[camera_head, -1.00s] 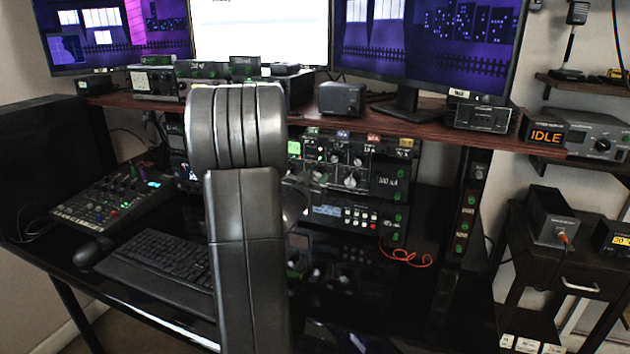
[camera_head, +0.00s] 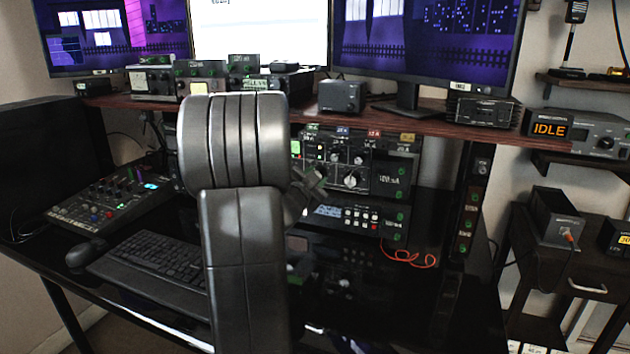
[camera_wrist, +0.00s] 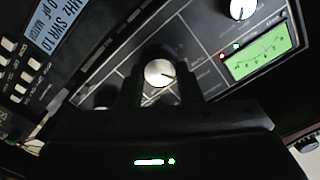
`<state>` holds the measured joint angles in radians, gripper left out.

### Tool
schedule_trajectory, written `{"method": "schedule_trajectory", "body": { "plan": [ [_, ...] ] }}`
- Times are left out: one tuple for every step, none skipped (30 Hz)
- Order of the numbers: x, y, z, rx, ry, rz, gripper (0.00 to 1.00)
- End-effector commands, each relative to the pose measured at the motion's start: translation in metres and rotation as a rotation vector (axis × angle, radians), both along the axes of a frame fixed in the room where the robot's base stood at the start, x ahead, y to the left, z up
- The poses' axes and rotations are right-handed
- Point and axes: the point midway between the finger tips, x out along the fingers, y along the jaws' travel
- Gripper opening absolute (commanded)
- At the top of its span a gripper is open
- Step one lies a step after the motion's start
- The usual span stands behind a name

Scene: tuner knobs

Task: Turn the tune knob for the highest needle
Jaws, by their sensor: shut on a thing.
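In the wrist view a round silver knob (camera_wrist: 160,72) with a dark pointer mark sits between the two dark fingers of my gripper (camera_wrist: 160,87). The gripper is shut on this knob. A green lit meter (camera_wrist: 259,52) with a scale is on the same dark panel, up and right of the knob; its needle is too small to read surely. In the head view the tuner panel (camera_head: 383,178) stands under the shelf, and part of its green meter (camera_head: 295,148) shows. My gripper (camera_head: 312,184) is at the panel's left part, where my arm hides the held knob.
Another silver knob (camera_wrist: 242,9) is near the meter in the wrist view. A labelled display (camera_wrist: 62,28) and pale buttons lie to the left. In the head view a keyboard (camera_head: 160,262), a mixer (camera_head: 110,203) and a red cable (camera_head: 410,258) are on the black desk.

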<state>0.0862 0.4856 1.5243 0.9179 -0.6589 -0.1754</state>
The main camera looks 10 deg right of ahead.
Motion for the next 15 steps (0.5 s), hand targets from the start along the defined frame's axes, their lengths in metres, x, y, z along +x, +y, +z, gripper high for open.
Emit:
{"method": "schedule_trajectory", "body": {
  "plan": [
    [-0.0003,0.0000,-0.0010,0.004,-0.001,0.000,0.09],
    [-0.0002,0.0000,-0.0008,0.005,-0.002,0.000,0.09],
    [-0.0002,0.0000,-0.0008,0.006,-0.002,0.000,0.09],
    [-0.0002,0.0000,-0.0008,0.006,-0.002,0.000,0.09],
    [-0.0002,0.0001,-0.0008,0.006,-0.002,0.000,0.09],
    [-0.0002,0.0001,-0.0008,0.006,-0.002,0.000,0.09],
    [-0.0002,0.0001,-0.0008,0.006,-0.002,0.000,0.09],
    [-0.0002,0.0001,-0.0008,0.006,-0.002,0.000,0.09],
    [-0.0002,0.0001,-0.0008,0.006,-0.002,0.000,0.09],
    [-0.0002,0.0000,-0.0008,0.006,-0.002,0.000,0.09],
    [-0.0002,0.0000,-0.0008,0.005,-0.001,0.000,0.09],
    [-0.0002,0.0000,-0.0009,0.005,-0.001,0.000,0.34],
    [-0.0002,0.0000,-0.0009,0.005,-0.001,0.000,0.40],
    [-0.0002,0.0001,-0.0009,0.005,-0.001,0.000,0.46],
    [-0.0002,0.0001,-0.0008,0.005,-0.001,0.000,0.54]
  ]
}}
